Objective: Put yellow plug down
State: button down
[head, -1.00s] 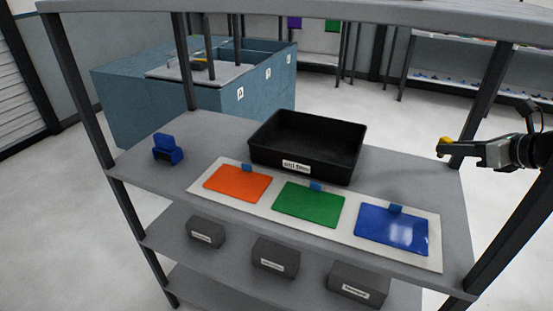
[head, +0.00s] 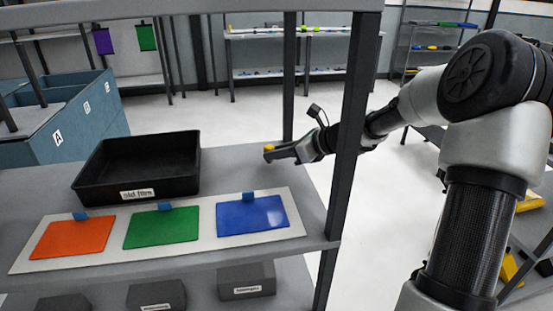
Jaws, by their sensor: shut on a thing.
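A small yellow plug (head: 269,148) is at the tip of my gripper (head: 272,153), which is shut on it. My gripper reaches in from the right, past the shelf's front right post, and holds the plug above the right part of the grey shelf top (head: 235,172). The plug is small in the picture, and its exact height over the shelf cannot be told.
A black tray labelled "old film" (head: 137,194) stands at the left. A white board (head: 190,249) bears orange (head: 72,238), green (head: 161,228) and blue (head: 252,215) sheets. A dark post (head: 346,130) stands beside my arm. Bare shelf lies behind the blue sheet.

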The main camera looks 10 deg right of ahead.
jog(key=shift+f, duration=0.55)
jog(key=shift+r, duration=0.1)
jog(key=c, duration=1.6)
grip_release()
jog(key=shift+d, duration=0.1)
jog(key=p+v, duration=0.2)
jog(key=v, duration=0.9)
jog(key=shift+s+d+r+p, duration=0.2)
jog(key=shift+s+r+p, duration=0.05)
jog(key=shift+p, duration=0.1)
